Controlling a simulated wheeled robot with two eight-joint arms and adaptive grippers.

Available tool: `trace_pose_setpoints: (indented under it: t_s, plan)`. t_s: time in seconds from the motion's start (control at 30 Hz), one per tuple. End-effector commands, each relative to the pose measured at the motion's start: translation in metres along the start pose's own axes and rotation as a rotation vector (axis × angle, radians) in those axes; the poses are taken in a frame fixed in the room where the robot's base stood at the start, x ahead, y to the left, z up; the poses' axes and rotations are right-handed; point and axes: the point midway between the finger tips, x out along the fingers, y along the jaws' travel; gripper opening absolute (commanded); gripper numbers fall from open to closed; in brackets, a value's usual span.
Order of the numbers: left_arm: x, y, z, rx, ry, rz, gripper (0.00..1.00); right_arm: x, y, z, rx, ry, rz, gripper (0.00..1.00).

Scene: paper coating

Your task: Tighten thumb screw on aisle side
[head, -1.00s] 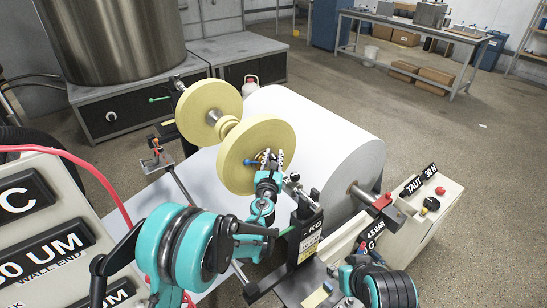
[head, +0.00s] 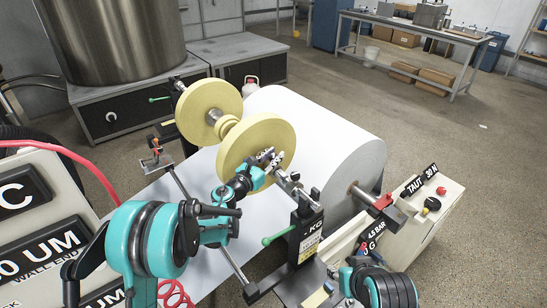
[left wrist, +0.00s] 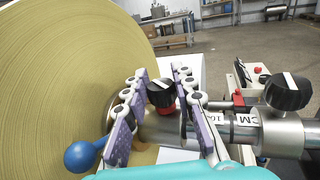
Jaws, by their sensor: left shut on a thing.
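The thumb screw (left wrist: 161,92), a black knob with a red base, stands on a silver collar on the shaft beside the yellow disc (left wrist: 50,85). My left gripper (left wrist: 163,85) has its two fingers on either side of this knob and is shut on it. In the head view my left gripper (head: 270,158) reaches in from the lower left at the near yellow disc (head: 265,132); the knob is too small to make out there. A second black knob (left wrist: 288,91) stands further right along the shaft. My right gripper is not seen, only my right arm at the bottom.
A blue ball handle (left wrist: 80,156) is close to my left fingers. A large white paper roll (head: 320,135) lies behind the discs. A black stand with a green lever (head: 280,235) is right of my left arm. A control box (head: 435,205) stands at the right.

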Motion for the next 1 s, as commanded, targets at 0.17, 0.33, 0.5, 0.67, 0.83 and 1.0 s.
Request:
trace_pose_setpoints:
  t_s: [0.17,0.33,0.5,0.67,0.83,1.0]
  plan:
    - [0.0001,0.0016,0.0000,0.000,0.000,-0.099,0.00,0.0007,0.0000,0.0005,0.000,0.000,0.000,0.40]
    - [0.0004,0.0005,0.0002,0.000,0.000,-0.162,0.00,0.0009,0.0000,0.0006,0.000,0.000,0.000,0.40]
    - [0.0004,0.0002,0.0002,0.000,0.000,-0.191,0.00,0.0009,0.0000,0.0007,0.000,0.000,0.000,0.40]
    - [0.0004,-0.0003,0.0002,0.000,0.000,-0.198,0.00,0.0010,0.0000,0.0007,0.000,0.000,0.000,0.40]
    - [0.0005,-0.0004,0.0002,0.000,0.000,-0.198,0.00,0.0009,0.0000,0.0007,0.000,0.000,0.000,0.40]
    - [0.0005,-0.0004,0.0002,0.000,0.000,-0.197,0.48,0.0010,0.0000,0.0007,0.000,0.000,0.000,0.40]
